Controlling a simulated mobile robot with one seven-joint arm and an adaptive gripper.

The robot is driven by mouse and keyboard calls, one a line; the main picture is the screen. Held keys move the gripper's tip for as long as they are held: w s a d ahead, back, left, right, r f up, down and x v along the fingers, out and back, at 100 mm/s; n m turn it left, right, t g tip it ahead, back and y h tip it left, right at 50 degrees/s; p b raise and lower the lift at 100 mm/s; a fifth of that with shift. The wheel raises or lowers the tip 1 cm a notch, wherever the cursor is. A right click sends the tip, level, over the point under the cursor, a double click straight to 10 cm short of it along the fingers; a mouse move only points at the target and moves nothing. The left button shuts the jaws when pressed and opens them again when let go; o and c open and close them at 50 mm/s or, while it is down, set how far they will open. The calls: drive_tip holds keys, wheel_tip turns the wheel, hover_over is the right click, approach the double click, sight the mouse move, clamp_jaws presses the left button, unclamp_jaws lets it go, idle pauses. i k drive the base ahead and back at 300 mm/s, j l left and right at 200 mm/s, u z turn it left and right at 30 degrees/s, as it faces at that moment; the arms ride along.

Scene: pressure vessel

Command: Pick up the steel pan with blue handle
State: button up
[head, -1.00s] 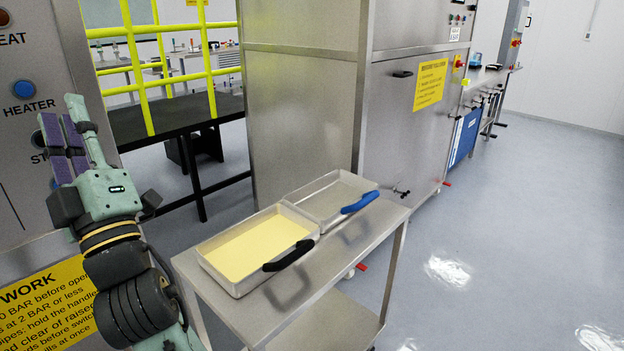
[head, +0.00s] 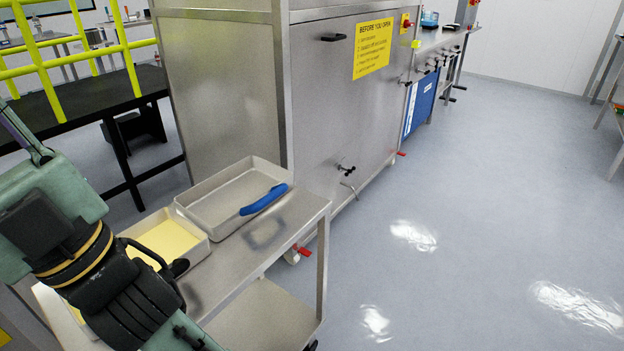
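The steel pan with the blue handle (head: 222,204) sits on the far end of a steel trolley top. My gripper (head: 22,132) is at the left edge of the head view, left of both pans and apart from the blue-handled pan. Only part of it shows, cut off by the frame, so its opening is unclear.
The steel trolley (head: 262,243) has a bare strip on its right side and a lower shelf. A large steel cabinet (head: 340,110) stands right behind the pans. Yellow railings (head: 70,50) stand at the back left. The floor on the right is clear.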

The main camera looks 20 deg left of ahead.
sight(220, 205)
drive_tip(key=i+l+z, duration=0.15)
drive_tip(key=i+z, duration=0.25)
drive_tip(key=i, duration=1)
drive_tip(key=i+u, duration=0.35)
drive_tip(key=i+l+u, duration=0.45)
drive_tip(key=i+u, duration=0.2)
drive_tip(key=i+l+u, duration=0.1)
drive_tip(key=u, duration=0.25)
drive_tip(key=i+l+u, duration=0.15)
drive_tip(key=u, duration=0.2)
drive_tip(key=i+l+u, duration=0.1)
drive_tip(key=u, duration=0.25)
drive_tip(key=k+j+u, duration=0.1)
drive_tip(key=j, duration=0.2)
drive_tip(key=j+u, duration=0.1)
drive_tip(key=j, duration=0.25)
